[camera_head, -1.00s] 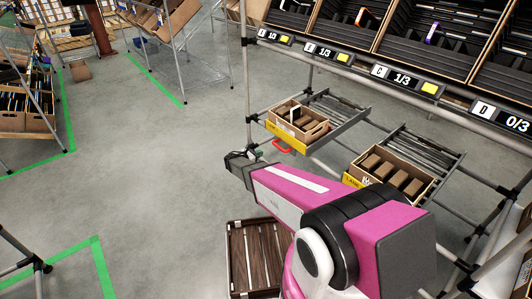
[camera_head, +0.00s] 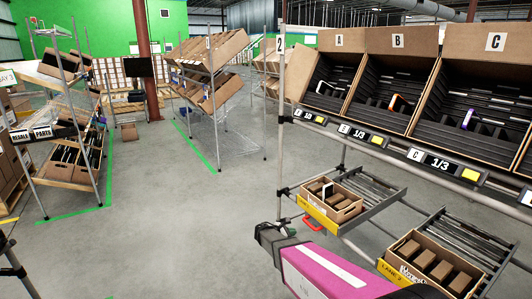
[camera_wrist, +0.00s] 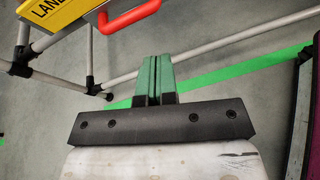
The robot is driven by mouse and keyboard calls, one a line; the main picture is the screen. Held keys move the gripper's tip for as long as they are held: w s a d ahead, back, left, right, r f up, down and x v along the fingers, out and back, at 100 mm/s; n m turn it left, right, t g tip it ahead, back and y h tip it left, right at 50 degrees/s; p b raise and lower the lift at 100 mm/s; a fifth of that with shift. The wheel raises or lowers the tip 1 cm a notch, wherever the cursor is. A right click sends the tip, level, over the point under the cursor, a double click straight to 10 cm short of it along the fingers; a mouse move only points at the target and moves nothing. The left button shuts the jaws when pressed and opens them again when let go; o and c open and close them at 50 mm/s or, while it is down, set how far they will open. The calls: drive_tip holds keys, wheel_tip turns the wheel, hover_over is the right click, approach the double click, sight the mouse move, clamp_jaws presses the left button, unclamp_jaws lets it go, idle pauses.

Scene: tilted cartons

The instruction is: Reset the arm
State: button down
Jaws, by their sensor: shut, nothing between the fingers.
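My arm, with a magenta and white link, reaches in from the bottom of the head view. My gripper (camera_wrist: 153,82) shows in the wrist view as two green fingers pressed together, with nothing between them. Below the fingers is a dark mounting bar with screws. In the head view the end of my arm is low, beside the flow rack's lower lanes; the fingertips are hard to make out there.
A rack with tilted cartons (camera_head: 395,75) stands at right. A lower carton (camera_head: 327,200) and another carton (camera_head: 430,262) sit on roller lanes. A red handle (camera_wrist: 130,18) and grey rack tubes (camera_wrist: 235,52) are near my gripper. Open floor (camera_head: 170,240) lies left.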

drive_tip(key=s+d+r+m+g+y, duration=0.2)
drive_tip(key=s+d+r+m, duration=0.1)
drive_tip(key=s+m, duration=0.25)
drive_tip(key=s+d+r+m+g+y, duration=0.2)
drive_tip(key=s+d+r+m+g, duration=0.1)
drive_tip(key=s+m, duration=0.3)
drive_tip(key=s+a+r+m+g+y, duration=0.1)
drive_tip(key=s+r+m+y, duration=0.6)
drive_tip(key=s, duration=0.5)
drive_tip(key=shift+a+r+m+y, duration=0.2)
drive_tip(key=shift+r+m+y, duration=0.15)
drive_tip(key=shift+m+y, duration=0.7)
